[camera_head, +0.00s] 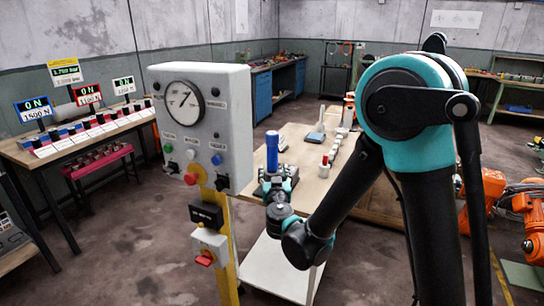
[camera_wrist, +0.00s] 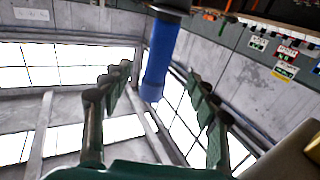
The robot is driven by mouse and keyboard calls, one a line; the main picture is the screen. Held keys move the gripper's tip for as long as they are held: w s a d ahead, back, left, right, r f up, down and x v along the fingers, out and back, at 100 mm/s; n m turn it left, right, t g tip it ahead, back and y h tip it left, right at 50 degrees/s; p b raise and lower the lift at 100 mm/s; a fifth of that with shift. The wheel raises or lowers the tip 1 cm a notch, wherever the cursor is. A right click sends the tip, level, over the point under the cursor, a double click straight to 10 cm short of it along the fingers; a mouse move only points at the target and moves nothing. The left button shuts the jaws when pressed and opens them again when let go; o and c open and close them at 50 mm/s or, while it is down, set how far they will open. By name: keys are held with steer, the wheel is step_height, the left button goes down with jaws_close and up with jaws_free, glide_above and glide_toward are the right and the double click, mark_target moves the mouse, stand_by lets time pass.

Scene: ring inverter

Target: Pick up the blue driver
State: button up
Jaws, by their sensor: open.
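The blue driver (camera_head: 272,152) stands upright in the head view, just above and behind my gripper (camera_head: 280,182). Its lower part is hidden there by my gripper. In the wrist view the driver (camera_wrist: 160,50) is a blue cylinder with a dark band near the top edge of the picture, cut off by that edge. My gripper (camera_wrist: 158,74) is open in the wrist view, one finger on each side of the driver's lower pictured end. Gaps show on both sides, and I see no contact. I cannot tell how deep the driver sits between the fingers.
A wooden table (camera_head: 312,188) with several small parts lies behind my gripper. A grey gauge panel (camera_head: 203,125) on a yellow post stands close on the left. A bench (camera_head: 22,152) with lit signs is far left. Orange robot arms (camera_head: 490,190) stand at right.

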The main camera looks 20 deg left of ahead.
mark_target(273, 159)
steer(key=x, duration=1.1)
steer(key=shift+w, duration=0.15)
steer(key=shift+c, duration=0.2)
jaws_close()
